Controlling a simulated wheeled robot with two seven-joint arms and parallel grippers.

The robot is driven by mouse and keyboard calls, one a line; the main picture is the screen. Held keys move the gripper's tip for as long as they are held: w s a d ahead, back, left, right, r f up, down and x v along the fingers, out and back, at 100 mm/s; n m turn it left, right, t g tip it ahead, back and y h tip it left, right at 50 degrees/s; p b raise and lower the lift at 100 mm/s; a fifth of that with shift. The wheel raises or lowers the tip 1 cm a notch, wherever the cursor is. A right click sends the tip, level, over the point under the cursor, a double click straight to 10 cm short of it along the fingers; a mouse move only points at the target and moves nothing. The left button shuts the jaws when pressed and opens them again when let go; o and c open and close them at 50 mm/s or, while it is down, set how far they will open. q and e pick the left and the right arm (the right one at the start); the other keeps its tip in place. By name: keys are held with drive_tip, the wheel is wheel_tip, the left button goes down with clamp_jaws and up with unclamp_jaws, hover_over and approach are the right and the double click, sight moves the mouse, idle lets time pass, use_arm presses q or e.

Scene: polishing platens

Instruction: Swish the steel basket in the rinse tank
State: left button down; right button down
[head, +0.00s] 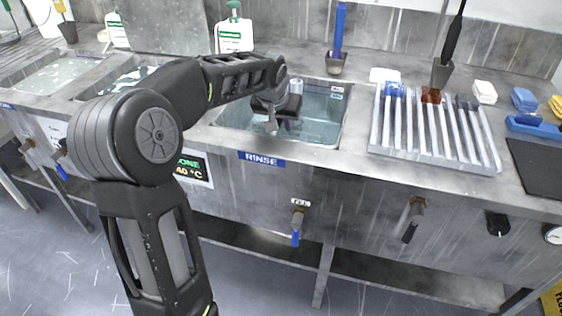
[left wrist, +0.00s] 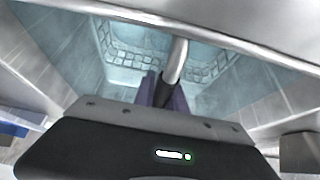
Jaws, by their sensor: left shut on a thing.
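The rinse tank (head: 325,118) is a rectangular basin of clear bluish water, above the RINSE label. My left gripper (head: 273,123) reaches over its left part and points down. In the left wrist view, the gripper (left wrist: 164,90) is shut on a pale metal rod, the handle of the steel basket (left wrist: 177,62). The basket's mesh shows below it as a rectangular grid in the bluish water, inside the tank walls. In the head view my arm and gripper hide most of the basket. My right gripper is not in view.
A ribbed metal drain rack (head: 432,130) stands right of the tank. Grey holders with a blue-handled tool (head: 340,30) and a black-handled tool (head: 452,40) stand behind. A white bottle (head: 234,35) is at the back. Other tanks lie left.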

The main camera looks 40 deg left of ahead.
use_arm(q)
drive_tip(key=shift+r, duration=0.2)
drive_tip(key=shift+r+p, duration=0.85)
drive_tip(key=shift+r, duration=0.25)
drive_tip(key=shift+f+b, duration=0.9)
drive_tip(key=shift+f, duration=0.25)
drive_tip(key=shift+r+p, duration=0.9)
drive_tip(key=shift+r, duration=0.25)
drive_tip(key=shift+f, duration=0.2)
drive_tip(key=shift+f+b, duration=0.85)
drive_tip(key=shift+f, duration=0.1)
drive_tip(key=shift+r, duration=0.15)
